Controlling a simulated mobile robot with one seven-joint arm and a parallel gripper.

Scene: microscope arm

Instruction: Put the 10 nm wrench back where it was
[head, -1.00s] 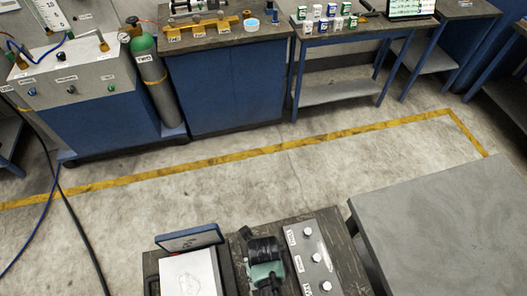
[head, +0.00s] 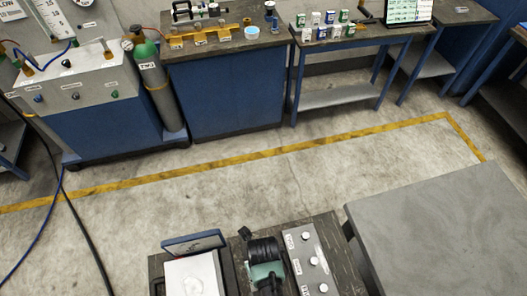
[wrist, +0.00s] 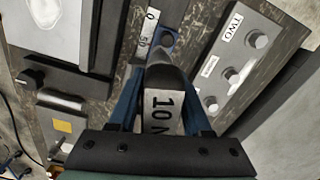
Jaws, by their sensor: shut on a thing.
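In the head view, my black and green gripper (head: 265,268) hides the wrench.
A grey knob panel marked "TWO" (head: 305,262) stands right of my gripper, and a white box (head: 194,277) and a blue-framed panel (head: 194,242) stand left. A grey table (head: 440,225) is at right. The floor (head: 270,180) beyond is clear, up to the far benches.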

